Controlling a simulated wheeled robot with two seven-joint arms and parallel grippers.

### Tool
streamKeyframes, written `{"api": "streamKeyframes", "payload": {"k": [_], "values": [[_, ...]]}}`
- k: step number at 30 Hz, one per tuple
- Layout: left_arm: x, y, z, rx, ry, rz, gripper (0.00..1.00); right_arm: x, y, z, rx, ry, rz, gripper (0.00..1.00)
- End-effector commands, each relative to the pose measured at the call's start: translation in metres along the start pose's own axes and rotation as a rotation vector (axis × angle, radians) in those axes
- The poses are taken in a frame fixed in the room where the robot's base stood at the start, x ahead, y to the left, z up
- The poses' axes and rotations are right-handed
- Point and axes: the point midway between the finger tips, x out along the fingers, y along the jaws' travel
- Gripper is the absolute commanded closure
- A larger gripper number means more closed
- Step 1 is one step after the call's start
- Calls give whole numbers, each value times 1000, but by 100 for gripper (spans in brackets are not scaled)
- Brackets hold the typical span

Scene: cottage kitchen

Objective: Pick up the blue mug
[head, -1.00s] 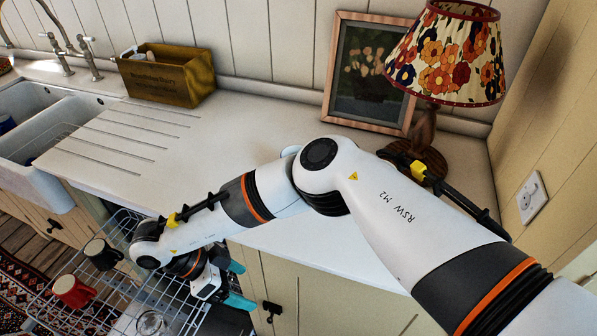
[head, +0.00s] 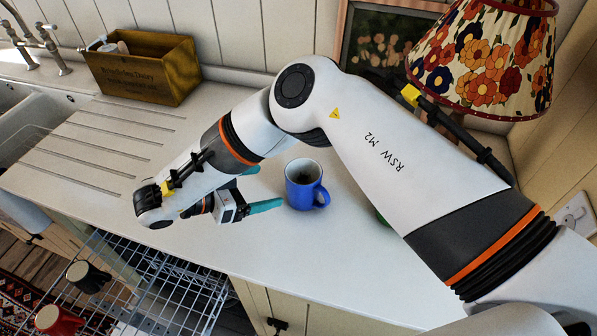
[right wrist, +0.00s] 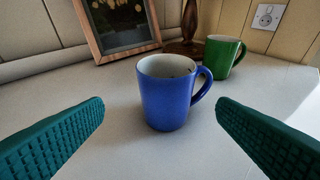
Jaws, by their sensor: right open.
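The blue mug (head: 305,184) stands upright on the white counter, with its handle toward the lower right in the head view. In the right wrist view the blue mug (right wrist: 168,92) is ahead of my fingers, centred between them, with its handle on the right. My right gripper (head: 262,190) is open and empty, just left of the mug, its teal fingers pointing at it. In the right wrist view the two fingers (right wrist: 160,120) are wide apart and do not touch the mug. My left gripper is not in view.
A green mug (right wrist: 222,56) stands behind the blue one to the right, near the lamp (head: 485,55) and picture frame (head: 385,40). A wooden box (head: 145,68) is at the back left. A dish rack (head: 150,295) with a black mug (head: 88,277) and red mug (head: 57,320) is below the counter.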

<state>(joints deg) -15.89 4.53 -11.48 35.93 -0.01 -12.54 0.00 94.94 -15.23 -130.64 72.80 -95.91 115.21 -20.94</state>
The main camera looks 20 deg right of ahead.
Motion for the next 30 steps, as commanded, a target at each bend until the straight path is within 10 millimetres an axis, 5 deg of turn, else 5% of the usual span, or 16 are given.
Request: {"api": "streamKeyframes", "payload": {"k": [12, 23, 30], "values": [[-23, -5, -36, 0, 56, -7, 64, 60, -1, 0, -2, 3, -4, 19], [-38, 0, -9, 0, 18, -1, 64, 104, -3, -3, -1, 3, -8, 19], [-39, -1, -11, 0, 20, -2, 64, 115, -2, -4, 0, 2, -2, 19]]}}
